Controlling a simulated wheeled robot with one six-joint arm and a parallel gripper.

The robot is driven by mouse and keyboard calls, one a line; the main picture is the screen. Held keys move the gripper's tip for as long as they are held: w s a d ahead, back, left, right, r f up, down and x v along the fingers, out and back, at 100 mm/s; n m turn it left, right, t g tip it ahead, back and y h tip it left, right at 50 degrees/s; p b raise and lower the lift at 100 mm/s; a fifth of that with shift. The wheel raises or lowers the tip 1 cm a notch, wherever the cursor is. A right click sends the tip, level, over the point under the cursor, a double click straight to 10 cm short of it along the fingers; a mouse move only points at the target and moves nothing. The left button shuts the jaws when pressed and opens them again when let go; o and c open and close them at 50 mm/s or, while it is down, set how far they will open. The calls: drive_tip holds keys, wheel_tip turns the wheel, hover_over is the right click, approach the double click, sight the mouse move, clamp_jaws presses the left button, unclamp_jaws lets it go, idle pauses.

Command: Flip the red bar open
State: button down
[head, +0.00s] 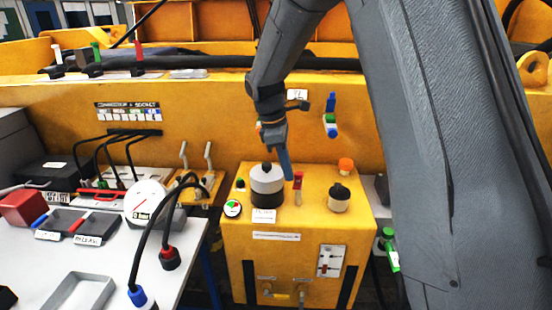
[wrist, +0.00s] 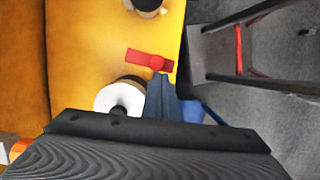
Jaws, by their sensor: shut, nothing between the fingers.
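The red bar (wrist: 150,59) is a short flat handle with a round hub, on the yellow cabinet top (wrist: 80,55). In the wrist view it lies crosswise just ahead of my fingertips. In the head view the red bar (head: 298,183) looks narrow and upright, just right of my fingers. My gripper (head: 287,172) is shut and empty, pointing down at the cabinet top. In the wrist view my gripper (wrist: 160,82) has its blue-grey fingertips close to the bar; I cannot tell whether they touch it.
A white-and-black round knob (head: 267,185) stands close left of my fingers. A black knob (head: 339,199) and an orange button (head: 345,165) are to the right. A white table (head: 110,265) with instruments stands left.

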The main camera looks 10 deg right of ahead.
drive_tip(key=shift+s+d, duration=0.4)
drive_tip(key=shift+s+d+p, duration=0.1)
drive_tip(key=shift+d+p, duration=0.05)
drive_tip(key=shift+p, duration=0.2)
idle(0.3)
drive_tip(key=a+r+b, duration=0.2)
drive_tip(key=a+r, duration=0.4)
drive_tip(key=r, duration=0.3)
drive_tip(key=shift+a+r+b, duration=0.35)
drive_tip(key=shift+r+b, duration=0.05)
drive_tip(key=s+d+f+m+t+y+b, duration=0.1)
drive_tip(key=s+d+f+m+b, duration=0.1)
drive_tip(key=s+f+m, duration=0.5)
drive_tip(key=s+d+f+m+t+y+b, duration=0.1)
drive_tip(key=s+d+f+m, duration=0.4)
drive_tip(key=s+f, duration=0.7)
drive_tip(key=shift+s+m+y+b, duration=0.3)
drive_tip(key=shift+s+m+b, duration=0.35)
drive_tip(key=shift+m, duration=0.55)
